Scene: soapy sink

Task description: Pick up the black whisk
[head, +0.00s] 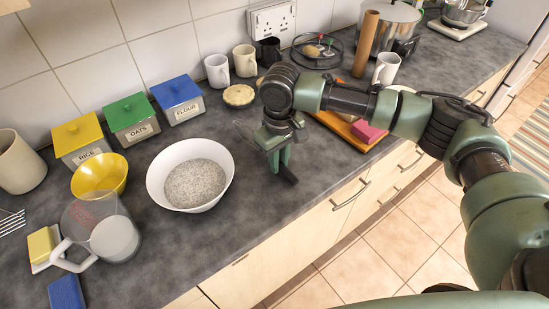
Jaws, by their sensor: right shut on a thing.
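My right gripper (283,170) is low over the front part of the dark worktop, to the right of the white bowl. It is shut on the black whisk, which is mostly hidden by the fingers. Faint thin wires of the whisk (246,137) show just left of the gripper. I cannot tell whether the whisk still touches the worktop. My left gripper is not in view.
A white bowl of grainy stuff (158,185), a yellow bowl (99,176) and a measuring jug (75,222) stand to the left. An orange board (340,127) with a pink block (368,132) lies right of the gripper. The worktop's front edge is close.

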